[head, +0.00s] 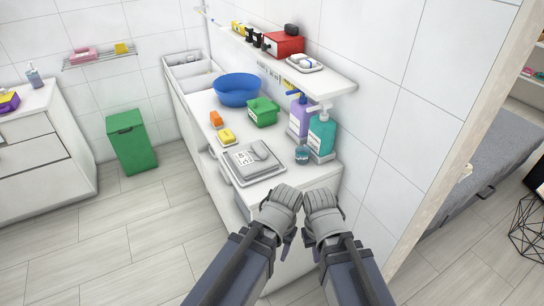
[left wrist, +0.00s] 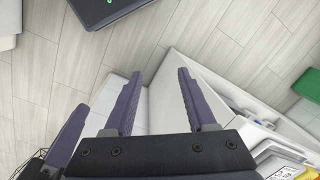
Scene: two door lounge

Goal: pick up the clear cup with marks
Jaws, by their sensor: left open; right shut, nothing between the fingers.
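A small clear cup (head: 302,154) with a bluish tint stands on the white counter (head: 205,103) in the head view, just in front of the teal pump bottle (head: 321,134). Any marks on it are too small to read. My left gripper (head: 280,205) and right gripper (head: 322,210) are side by side at the counter's near end, nearer to me than the cup and apart from it. The left wrist view shows my left gripper (left wrist: 160,74) open, with nothing between its fingers; the cup does not show there. The right gripper is shut and empty; its fingertips are mostly hidden.
A green box (head: 263,111) and blue bowl (head: 237,89) are farther back. A wall shelf (head: 340,84) overhangs the bottles.

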